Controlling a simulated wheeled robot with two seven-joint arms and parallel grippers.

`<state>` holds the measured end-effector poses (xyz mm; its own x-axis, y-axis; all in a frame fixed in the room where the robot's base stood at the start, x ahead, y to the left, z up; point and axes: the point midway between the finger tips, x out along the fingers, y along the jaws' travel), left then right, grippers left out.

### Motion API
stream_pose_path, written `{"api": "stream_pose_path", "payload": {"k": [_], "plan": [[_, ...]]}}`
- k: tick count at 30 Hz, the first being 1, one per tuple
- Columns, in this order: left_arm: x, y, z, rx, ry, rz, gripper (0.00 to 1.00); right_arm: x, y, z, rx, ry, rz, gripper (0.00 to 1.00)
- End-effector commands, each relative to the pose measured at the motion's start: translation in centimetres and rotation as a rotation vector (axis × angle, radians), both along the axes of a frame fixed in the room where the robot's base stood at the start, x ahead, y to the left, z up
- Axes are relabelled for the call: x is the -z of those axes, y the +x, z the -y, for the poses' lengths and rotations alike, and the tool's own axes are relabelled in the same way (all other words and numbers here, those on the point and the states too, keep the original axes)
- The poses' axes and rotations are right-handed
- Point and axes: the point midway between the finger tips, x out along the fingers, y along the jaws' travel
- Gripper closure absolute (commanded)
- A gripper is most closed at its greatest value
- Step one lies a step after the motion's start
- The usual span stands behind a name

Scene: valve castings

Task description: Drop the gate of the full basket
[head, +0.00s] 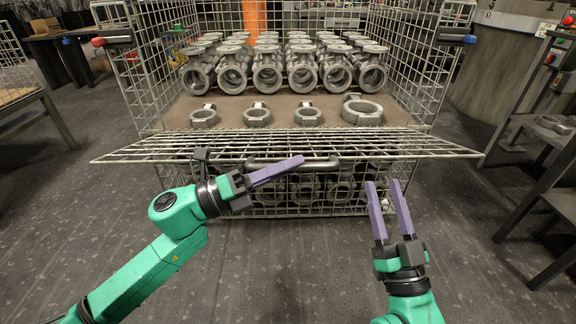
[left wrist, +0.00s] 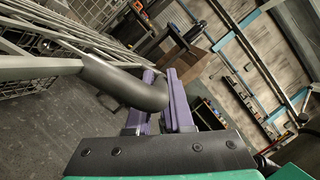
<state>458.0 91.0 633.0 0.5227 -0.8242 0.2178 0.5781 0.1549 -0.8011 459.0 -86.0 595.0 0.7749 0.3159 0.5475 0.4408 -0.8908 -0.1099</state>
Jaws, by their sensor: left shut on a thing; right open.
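The full basket is a wire-mesh crate (head: 136,75) straight ahead in the head view, loaded with grey valve castings (head: 267,70). Its mesh gate (head: 130,152) is swung down towards me and lies roughly level, jutting out from the front. A grey bar handle (head: 322,164) is on the gate's near edge. My left gripper (head: 300,161) is shut on the handle; the left wrist view shows the tube (left wrist: 120,82) between its purple fingers. My right gripper (head: 383,188) is open and empty, in front of the gate's right half.
Ring-shaped castings (head: 257,115) lie on a brown sheet (head: 280,103) inside the basket. More castings (head: 305,190) show below through the mesh. Dark metal stands (head: 545,190) are at the right and a table (head: 25,98) at the left. The floor (head: 290,270) between my arms is clear.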

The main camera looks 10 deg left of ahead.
Motion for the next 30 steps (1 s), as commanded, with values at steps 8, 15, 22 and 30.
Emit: {"api": "stream_pose_path", "payload": {"k": [8, 15, 22, 30], "plan": [[0.10, 0.02, -0.04, -0.002, 0.001, 0.001, 1.00, -0.75, -0.06, 0.10, 0.002, 0.003, 0.023, 0.50], [0.10, 0.02, -0.04, -0.002, 0.001, 0.000, 0.69, -0.74, -0.05, 0.11, 0.002, 0.003, 0.023, 0.50], [0.08, 0.01, -0.02, -0.001, 0.000, 0.001, 0.50, -0.72, -0.04, 0.10, 0.003, 0.003, 0.022, 0.50], [0.08, -0.03, -0.04, 0.000, 0.001, 0.001, 0.50, -0.71, -0.04, 0.09, 0.003, 0.003, 0.021, 0.50]]}}
